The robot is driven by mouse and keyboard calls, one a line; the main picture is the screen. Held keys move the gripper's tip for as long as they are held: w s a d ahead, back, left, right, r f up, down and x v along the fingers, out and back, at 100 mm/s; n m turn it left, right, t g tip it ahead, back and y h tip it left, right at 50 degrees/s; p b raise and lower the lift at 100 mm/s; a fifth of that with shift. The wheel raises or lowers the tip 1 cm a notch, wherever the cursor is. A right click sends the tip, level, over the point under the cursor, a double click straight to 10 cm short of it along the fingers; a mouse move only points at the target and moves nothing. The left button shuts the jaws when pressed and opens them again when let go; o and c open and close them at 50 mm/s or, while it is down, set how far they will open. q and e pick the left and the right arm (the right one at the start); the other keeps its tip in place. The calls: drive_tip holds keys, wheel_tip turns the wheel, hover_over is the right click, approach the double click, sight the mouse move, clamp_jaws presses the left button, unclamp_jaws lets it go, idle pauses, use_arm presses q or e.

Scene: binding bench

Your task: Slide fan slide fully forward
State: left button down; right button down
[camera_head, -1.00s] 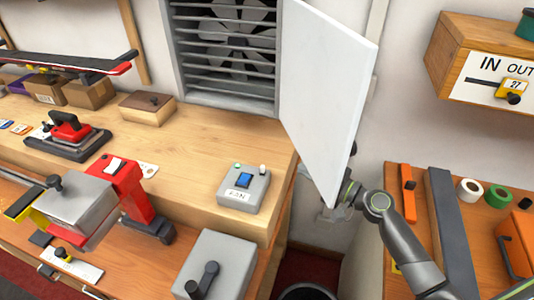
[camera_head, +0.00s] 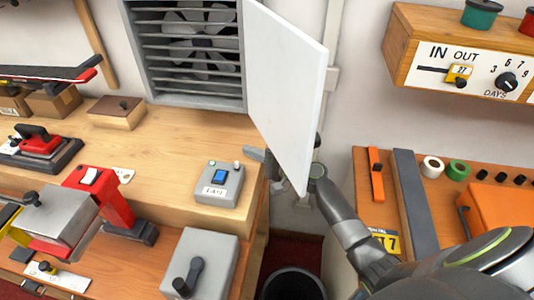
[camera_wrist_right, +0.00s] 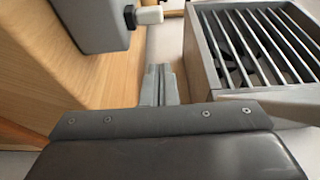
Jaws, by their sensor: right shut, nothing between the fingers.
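A grey control box (camera_head: 219,184) with a blue rocker and a small label sits at the right end of the wooden bench, below the louvred fan vent (camera_head: 190,75). A small pale knob (camera_head: 237,164) shows at its back right corner. In the right wrist view, a white-tipped knob (camera_wrist_right: 149,15) on a black collar sticks out from the grey box (camera_wrist_right: 98,22). My right gripper (camera_head: 256,155) is partly hidden behind the white panel; its tips show just right of the box. In the wrist view the gripper (camera_wrist_right: 160,82) is shut and empty, apart from the knob. My left gripper is out of view.
The white panel (camera_head: 284,90) stands open beside the vent, in front of my right wrist. The vent frame (camera_wrist_right: 200,60) is close on the right in the wrist view. A grey crank box (camera_head: 209,255) is below, and a dark bin (camera_head: 291,284) stands in the gap.

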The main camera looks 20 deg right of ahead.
drive_tip(key=shift+s+a+r+p, duration=0.15)
drive_tip(key=shift+s+a+p, duration=0.7)
drive_tip(key=shift+a+p, duration=0.2)
drive_tip(key=shift+s+a+p, duration=0.3)
drive_tip(key=shift+s, duration=0.3)
drive_tip(key=shift+f, duration=0.2)
drive_tip(key=s+a, duration=0.2)
drive_tip(key=s, duration=0.1)
drive_tip(key=s+a, duration=0.1)
drive_tip(key=s, duration=0.1)
drive_tip(key=shift+s+a, duration=0.2)
drive_tip(key=shift+a, duration=0.2)
drive_tip(key=shift+w+d+f, duration=0.1)
drive_tip(key=shift+d, duration=0.05)
